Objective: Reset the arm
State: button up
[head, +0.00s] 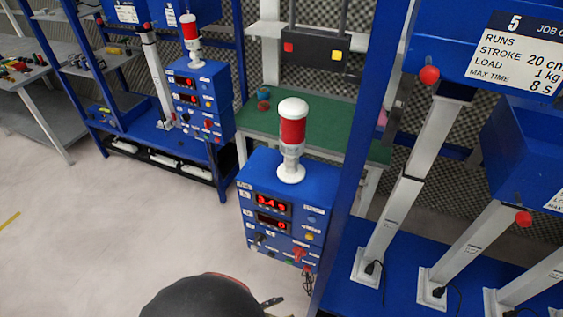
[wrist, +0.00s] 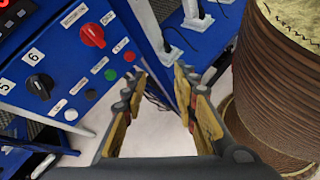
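My gripper (wrist: 160,82) shows in the wrist view with its two yellow-and-dark fingers apart and nothing between them. In the head view a dark rounded part of my arm shows at the bottom edge, in front of the blue control box; the fingers cannot be made out clearly there. The blue control box (head: 262,190) carries two red lit displays, knobs and buttons, with a red-and-white signal lamp (head: 292,132) on top. In the wrist view the control panel (wrist: 75,60) lies left of my fingers, with a red knob (wrist: 92,35), a black knob (wrist: 40,86) and small buttons. The fingers appear apart from it.
A brown ribbed cylinder (wrist: 270,85) stands close at the right in the wrist view. A blue rack (head: 400,275) with slanted white actuators stands at the right in the head view. A green table (head: 335,128) is behind the box. Pale floor (head: 110,230) is open at left.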

jog(key=w+d+r+m+y, duration=0.1)
jog(key=d+r+m+y, duration=0.4)
jog(key=d+r+m, duration=0.5)
jog(key=w+d+r+m+g+y, duration=0.1)
jog(key=d+r+m+y, duration=0.4)
jog(key=d+r+m, duration=0.5)
notch_tip(320, 180, up, 8)
jog(key=shift+w+f+m, duration=0.1)
jog(key=shift+w+m, duration=0.4)
jog(key=shift+w, duration=0.2)
